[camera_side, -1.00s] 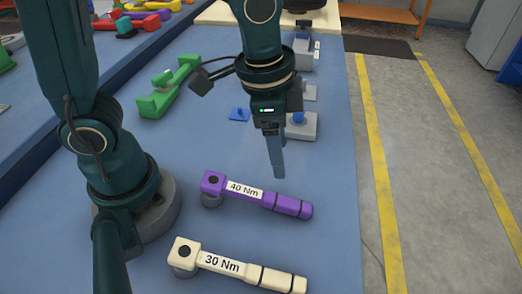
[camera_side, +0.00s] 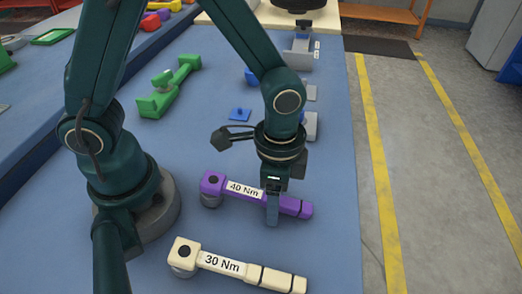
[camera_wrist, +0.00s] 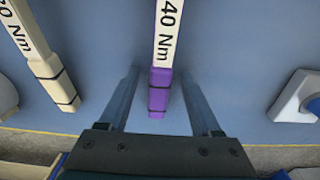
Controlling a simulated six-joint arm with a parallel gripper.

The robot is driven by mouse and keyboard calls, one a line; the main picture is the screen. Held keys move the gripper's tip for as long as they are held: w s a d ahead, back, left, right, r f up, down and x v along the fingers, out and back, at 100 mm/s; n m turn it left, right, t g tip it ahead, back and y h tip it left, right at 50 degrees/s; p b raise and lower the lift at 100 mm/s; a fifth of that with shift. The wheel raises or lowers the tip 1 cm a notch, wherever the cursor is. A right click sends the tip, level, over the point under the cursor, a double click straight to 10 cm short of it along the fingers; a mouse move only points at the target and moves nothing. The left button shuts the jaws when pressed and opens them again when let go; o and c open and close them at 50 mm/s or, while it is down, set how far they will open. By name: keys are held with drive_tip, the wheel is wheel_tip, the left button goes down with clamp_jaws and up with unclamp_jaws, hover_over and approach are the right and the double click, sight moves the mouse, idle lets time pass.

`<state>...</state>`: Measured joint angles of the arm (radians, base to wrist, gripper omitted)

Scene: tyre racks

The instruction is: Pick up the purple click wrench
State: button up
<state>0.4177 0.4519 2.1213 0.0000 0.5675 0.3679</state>
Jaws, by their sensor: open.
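The purple click wrench (camera_side: 214,184) with a "40 Nm" label lies on the blue bench. Its handle points right in the side view. My gripper (camera_side: 272,222) is at the handle, pointing down, and hides part of it in the side view. In the wrist view the purple handle (camera_wrist: 159,92) lies between the two open fingers of my gripper (camera_wrist: 163,80), with a gap on each side. The fingers do not appear to touch it.
A cream "30 Nm" wrench (camera_side: 240,268) lies nearer the camera, roughly parallel; it also shows in the wrist view (camera_wrist: 45,70). A green tool (camera_side: 168,88) and a small blue part (camera_side: 240,114) lie farther back. Bare blue bench surrounds the purple wrench.

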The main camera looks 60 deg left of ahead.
clamp_jaws()
drive_tip(key=shift+r, duration=0.9)
wheel_tip(320, 180, up, 3)
drive_tip(key=shift+f, duration=0.2)
drive_tip(key=a+r, duration=0.6)
drive_tip(key=a, duration=0.5)
drive_tip(key=shift+w+a+r, duration=0.25)
drive_tip(key=shift+a+r, duration=0.05)
drive_tip(key=shift+a, duration=0.05)
drive_tip(key=shift+s, duration=0.1)
